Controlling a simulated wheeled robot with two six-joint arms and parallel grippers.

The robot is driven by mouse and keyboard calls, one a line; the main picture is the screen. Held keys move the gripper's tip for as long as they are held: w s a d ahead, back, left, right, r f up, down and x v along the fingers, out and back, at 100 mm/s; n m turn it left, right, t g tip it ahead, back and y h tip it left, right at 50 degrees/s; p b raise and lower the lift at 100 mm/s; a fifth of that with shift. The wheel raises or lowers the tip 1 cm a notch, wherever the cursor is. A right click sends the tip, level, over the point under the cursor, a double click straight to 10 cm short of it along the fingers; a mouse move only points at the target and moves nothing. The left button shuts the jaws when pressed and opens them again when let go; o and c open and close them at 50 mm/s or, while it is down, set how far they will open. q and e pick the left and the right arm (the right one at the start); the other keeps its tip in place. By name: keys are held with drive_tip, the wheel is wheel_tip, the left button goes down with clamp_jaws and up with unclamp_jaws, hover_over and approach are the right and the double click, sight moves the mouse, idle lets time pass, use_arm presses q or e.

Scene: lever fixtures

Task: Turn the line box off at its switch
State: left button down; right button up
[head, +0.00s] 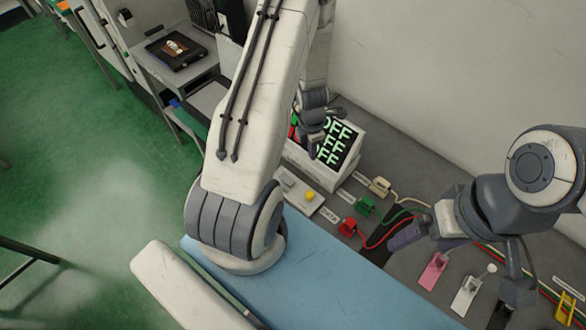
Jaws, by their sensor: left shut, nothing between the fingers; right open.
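A white box (347,176) with a dark screen (345,140) stands by the wall. The screen shows "OFF" in green on three lines, partly covered by my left gripper. I take this for the line box. My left gripper (318,140) is shut and empty, in front of the screen; whether it touches the box I cannot tell. A small red part (293,126) shows at the screen's left edge, mostly hidden behind my arm. My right gripper (520,275) is open and empty at the right.
Red (347,227), green (366,205) and beige (380,186) connectors with cables sit on the grey bench. Pink (433,271), white (466,295) and yellow (566,310) fixtures stand near my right gripper.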

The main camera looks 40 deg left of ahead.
sight(292, 183)
use_arm(q)
drive_tip(key=s+a+f+n+p, duration=0.1)
drive_tip(key=s+a+f+n, duration=0.1)
drive_tip(key=a+n, duration=0.3)
drive_tip(key=shift+s+a+f+g+y, duration=0.15)
drive_tip(key=shift+s+f+g+y, duration=0.15)
drive_tip(key=shift+s+f, duration=0.15)
use_arm(e)
wheel_tip(292, 183, up, 2)
drive_tip(key=shift+r, duration=0.2)
use_arm(q)
drive_tip(key=shift+f, duration=0.1)
use_arm(e)
drive_tip(key=shift+f, duration=0.15)
use_arm(q)
wheel_tip(292, 183, down, 14)
drive_tip(key=b, duration=1.4)
use_arm(e)
wheel_tip(292, 183, down, 14)
